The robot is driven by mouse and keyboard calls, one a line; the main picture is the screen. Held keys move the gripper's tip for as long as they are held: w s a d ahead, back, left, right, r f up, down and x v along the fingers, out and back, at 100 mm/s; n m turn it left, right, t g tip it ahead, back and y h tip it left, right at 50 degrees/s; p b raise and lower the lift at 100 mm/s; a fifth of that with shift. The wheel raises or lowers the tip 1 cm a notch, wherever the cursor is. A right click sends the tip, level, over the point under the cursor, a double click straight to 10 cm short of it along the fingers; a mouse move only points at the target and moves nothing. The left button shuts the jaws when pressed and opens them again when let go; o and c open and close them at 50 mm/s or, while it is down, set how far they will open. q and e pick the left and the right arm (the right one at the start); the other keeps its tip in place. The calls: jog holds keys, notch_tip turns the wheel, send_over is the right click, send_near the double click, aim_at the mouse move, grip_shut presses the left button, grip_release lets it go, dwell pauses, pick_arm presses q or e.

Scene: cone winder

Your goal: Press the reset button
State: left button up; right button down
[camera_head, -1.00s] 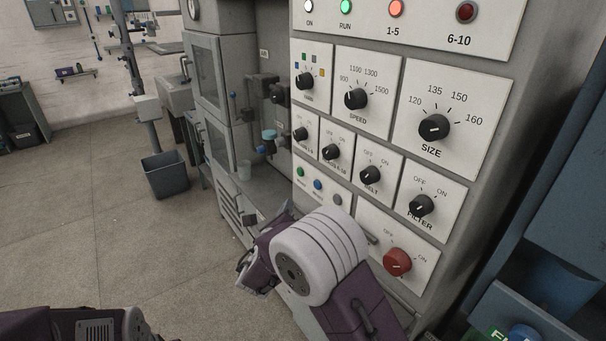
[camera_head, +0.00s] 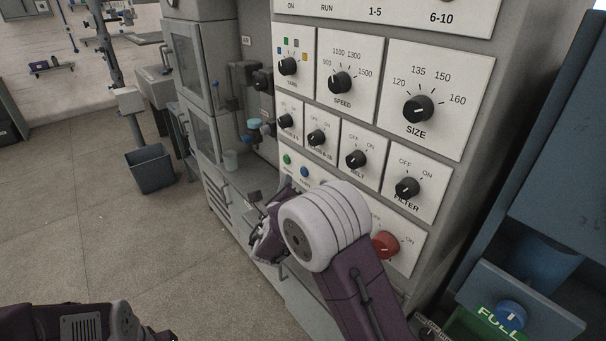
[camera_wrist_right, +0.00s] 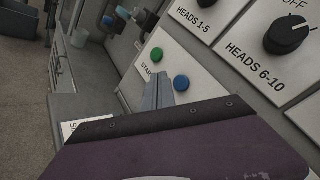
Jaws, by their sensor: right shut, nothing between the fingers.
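A button plate low on the machine's front carries a green button (camera_head: 287,159) and a blue button (camera_head: 305,172). In the right wrist view the green button (camera_wrist_right: 156,54) has a partly covered label starting "STA". The blue button (camera_wrist_right: 181,83) is beside it; its label is hidden, so I cannot read which button is reset. My right gripper (camera_wrist_right: 158,92) is shut and empty, its tips just below and between these buttons in that view. I cannot tell whether they touch the plate. In the head view my right wrist covers the plate's right part. My left gripper is out of view.
Several black knobs, such as the filter knob (camera_head: 407,188), stick out above. A red knob (camera_head: 385,245) is close to my right arm. A blue cabinet (camera_head: 545,180) stands at the right. A grey bin (camera_head: 150,170) stands on open floor at the left.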

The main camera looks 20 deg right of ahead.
aim_at(304, 172)
jog(key=shift+w+d, duration=0.25)
jog(key=shift+d, duration=0.4)
jog(key=shift+w+d, duration=0.2)
jog(key=shift+d, duration=0.4)
jog(key=shift+d+b, duration=0.15)
jog(key=shift+b, duration=0.25)
dwell(0.8)
jog(key=shift+w+d, duration=0.15)
jog(key=shift+d, duration=0.1)
jog(key=shift+w+d, duration=0.15)
jog(key=shift+d, duration=0.25)
dwell(0.6)
jog(key=shift+a, duration=0.15)
jog(key=shift+s+a+b, duration=0.3)
jog(key=shift+a, duration=0.35)
